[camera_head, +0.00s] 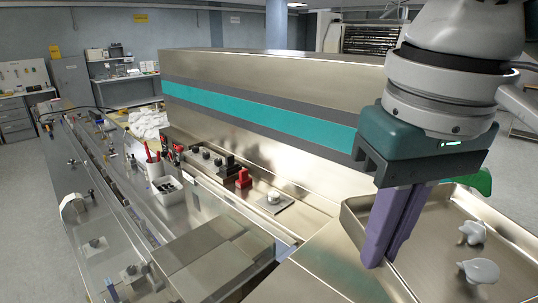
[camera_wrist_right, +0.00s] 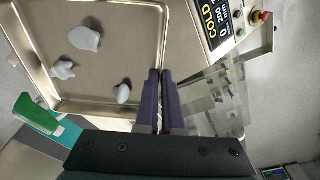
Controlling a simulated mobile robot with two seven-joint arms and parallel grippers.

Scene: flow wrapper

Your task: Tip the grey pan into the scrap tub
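The grey pan (camera_head: 510,230) is a shallow metal tray at the right of the head view, with a few pale grey lumps (camera_head: 478,270) in it. It also shows in the wrist view (camera_wrist_right: 110,30), lying level. My right gripper (camera_head: 383,262) points down at the pan's left wall. Its purple fingers (camera_wrist_right: 161,100) are close together, with the pan's rim running in between them. A green object (camera_head: 478,181) shows beyond the gripper, partly hidden; in the wrist view (camera_wrist_right: 38,115) it lies beside the pan. I cannot tell whether it is the scrap tub. My left gripper is not in view.
A long metal machine housing with a teal stripe (camera_head: 250,109) stands behind the pan. A white bin with tools (camera_head: 167,189) and a red fixture (camera_head: 244,178) are on the machine at left. The wrist view shows a control panel (camera_wrist_right: 222,22) with a red button near the pan.

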